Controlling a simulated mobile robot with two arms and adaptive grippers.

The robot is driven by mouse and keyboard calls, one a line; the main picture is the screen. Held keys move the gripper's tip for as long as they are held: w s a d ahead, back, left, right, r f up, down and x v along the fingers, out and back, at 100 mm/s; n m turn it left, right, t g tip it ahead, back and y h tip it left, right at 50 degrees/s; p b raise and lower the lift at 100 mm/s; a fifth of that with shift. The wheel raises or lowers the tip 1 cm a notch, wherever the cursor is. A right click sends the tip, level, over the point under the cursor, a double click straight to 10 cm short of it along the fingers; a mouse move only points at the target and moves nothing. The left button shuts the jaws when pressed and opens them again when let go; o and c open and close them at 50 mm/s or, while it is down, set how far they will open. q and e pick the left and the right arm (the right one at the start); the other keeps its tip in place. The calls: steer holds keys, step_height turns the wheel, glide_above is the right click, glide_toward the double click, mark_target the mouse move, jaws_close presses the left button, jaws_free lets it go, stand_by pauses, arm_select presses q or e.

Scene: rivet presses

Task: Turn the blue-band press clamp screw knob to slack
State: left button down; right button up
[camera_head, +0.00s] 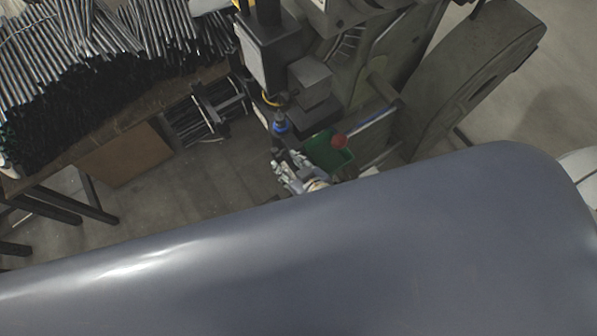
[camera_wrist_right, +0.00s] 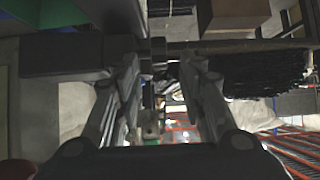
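The press with the blue band (camera_head: 281,126) stands at the upper middle of the head view, the band around its narrow lower shaft. My right gripper (camera_head: 281,168) is just below that band, partly hidden. In the right wrist view my right gripper (camera_wrist_right: 165,66) has its two fingers apart. A dark, round, knob-like piece (camera_wrist_right: 158,50) shows between or just beyond the fingertips, joined to a dark block (camera_wrist_right: 66,56) on the left. I cannot tell whether the fingers touch it. My left gripper is in neither view.
A green part (camera_head: 325,153) and a red ball (camera_head: 339,141) sit close to the right of my gripper. The press frame (camera_head: 470,85) rises behind. A table (camera_head: 110,128) with many dark rods (camera_head: 75,60) is at the left. Bare floor (camera_head: 150,205) lies between.

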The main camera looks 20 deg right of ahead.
steer(key=v, duration=0.6)
steer(key=shift+w, duration=0.1)
